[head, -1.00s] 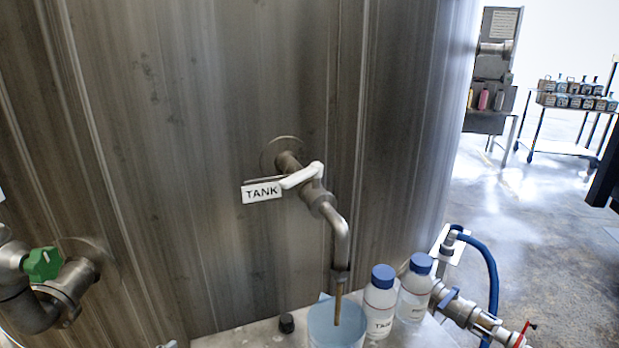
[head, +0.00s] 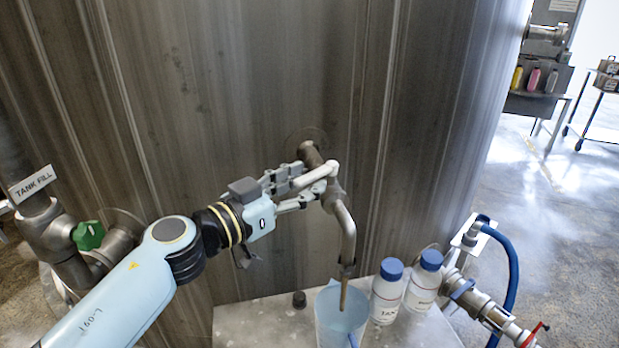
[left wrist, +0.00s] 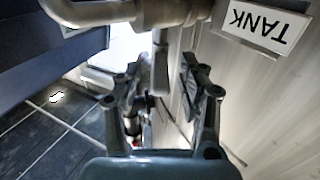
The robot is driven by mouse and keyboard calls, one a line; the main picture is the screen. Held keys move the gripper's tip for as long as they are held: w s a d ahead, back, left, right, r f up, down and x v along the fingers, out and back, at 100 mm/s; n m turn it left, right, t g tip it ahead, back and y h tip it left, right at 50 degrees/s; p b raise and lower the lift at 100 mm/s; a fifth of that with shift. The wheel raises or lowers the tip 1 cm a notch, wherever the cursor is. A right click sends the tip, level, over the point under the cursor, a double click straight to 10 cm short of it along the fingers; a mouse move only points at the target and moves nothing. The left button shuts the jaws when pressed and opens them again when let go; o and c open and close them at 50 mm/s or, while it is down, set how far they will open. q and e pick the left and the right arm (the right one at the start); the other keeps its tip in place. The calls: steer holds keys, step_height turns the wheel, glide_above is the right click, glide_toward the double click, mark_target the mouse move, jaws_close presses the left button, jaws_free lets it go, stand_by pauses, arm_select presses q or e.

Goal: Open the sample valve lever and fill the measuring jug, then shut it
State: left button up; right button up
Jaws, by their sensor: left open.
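The white valve lever (head: 320,174) points left from the tap on the tank wall. My left gripper (head: 296,188) is open around or beside the lever; contact is unclear. In the left wrist view its two fingers (left wrist: 162,105) are spread, with the lever and tap body (left wrist: 120,12) above them. The bent spout (head: 347,235) points down over the translucent measuring jug (head: 328,322). A thin brown stream or tube (head: 343,292) runs from the spout into the jug; I cannot tell which. The jug's fill level is unclear. My right gripper is out of view.
Two blue-capped bottles (head: 387,295) (head: 425,280) stand right of the jug on a pale shelf (head: 250,325). A small black cap (head: 299,299) lies left of it. A blue hose (head: 513,270) is at right, and a green-handled valve (head: 88,236) at left. A TANK sign (left wrist: 265,25) hangs near the tap.

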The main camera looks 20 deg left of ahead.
arm_select(q)
steer(key=shift+x, duration=0.9)
jaws_close()
